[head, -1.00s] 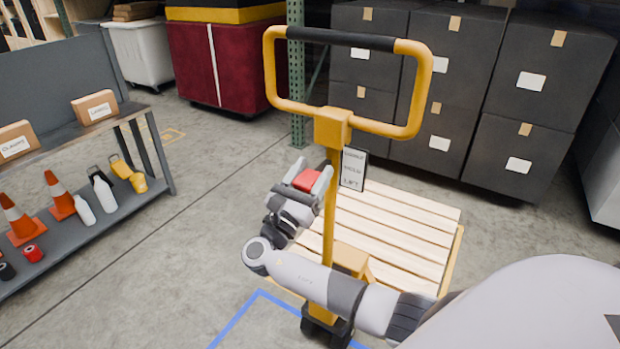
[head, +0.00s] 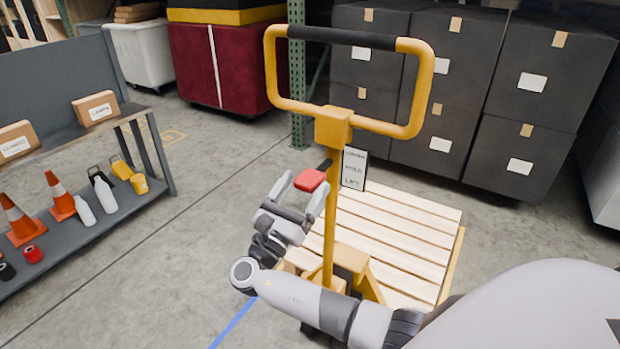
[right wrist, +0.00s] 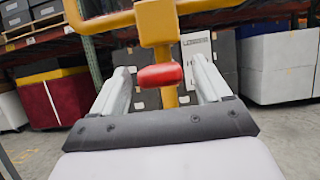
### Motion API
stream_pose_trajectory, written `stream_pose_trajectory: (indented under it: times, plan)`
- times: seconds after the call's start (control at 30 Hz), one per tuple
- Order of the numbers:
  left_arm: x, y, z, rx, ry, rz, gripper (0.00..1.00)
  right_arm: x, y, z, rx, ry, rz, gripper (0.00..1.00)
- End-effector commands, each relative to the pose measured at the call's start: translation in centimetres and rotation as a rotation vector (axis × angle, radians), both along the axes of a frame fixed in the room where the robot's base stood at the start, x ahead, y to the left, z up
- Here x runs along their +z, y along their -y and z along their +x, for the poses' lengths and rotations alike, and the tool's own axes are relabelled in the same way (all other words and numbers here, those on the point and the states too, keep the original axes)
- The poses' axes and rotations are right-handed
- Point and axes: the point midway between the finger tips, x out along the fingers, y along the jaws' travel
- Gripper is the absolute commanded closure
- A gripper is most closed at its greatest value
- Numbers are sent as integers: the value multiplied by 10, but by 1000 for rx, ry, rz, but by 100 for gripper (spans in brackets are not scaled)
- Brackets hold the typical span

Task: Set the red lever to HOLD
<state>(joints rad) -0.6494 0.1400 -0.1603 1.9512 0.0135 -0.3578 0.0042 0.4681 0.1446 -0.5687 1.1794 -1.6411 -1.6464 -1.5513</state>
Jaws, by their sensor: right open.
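The red lever (head: 311,180) sticks out to the left from the yellow post (head: 330,225) of the pallet jack, on a short dark stem. A white label plate (head: 353,168) with several lines of text stands just right of the post; the middle line seems to read HOLD. My right gripper (head: 300,190) is open, just below and left of the red knob. In the right wrist view the red knob (right wrist: 160,76) sits between and slightly beyond the open fingers, with no clear contact. My left gripper is not in view.
The jack's yellow loop handle (head: 420,90) rises above the lever. A wooden pallet (head: 400,235) lies behind the post. A shelf (head: 160,190) with cones and bottles stands at the left, dark boxes (head: 470,90) at the back right. Floor between shelf and jack is clear.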

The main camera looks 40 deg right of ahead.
Motion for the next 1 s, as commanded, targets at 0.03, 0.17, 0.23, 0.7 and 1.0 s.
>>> stream_pose_trajectory:
  times: [0.03, 0.17, 0.23, 0.7, 1.0]
  plan:
    - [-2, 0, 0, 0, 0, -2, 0, -6, -8, -3, 2, -2, 3, 23]
    - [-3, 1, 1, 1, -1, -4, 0, -12, -21, -8, 2, -1, 1, 23]
    - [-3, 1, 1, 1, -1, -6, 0, -13, -24, -10, 2, -1, 1, 23]
    - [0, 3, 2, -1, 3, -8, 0, -13, -26, -11, 1, 0, 0, 23]
    - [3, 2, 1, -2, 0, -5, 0, -52, -19, -14, 102, -28, 171, 23]
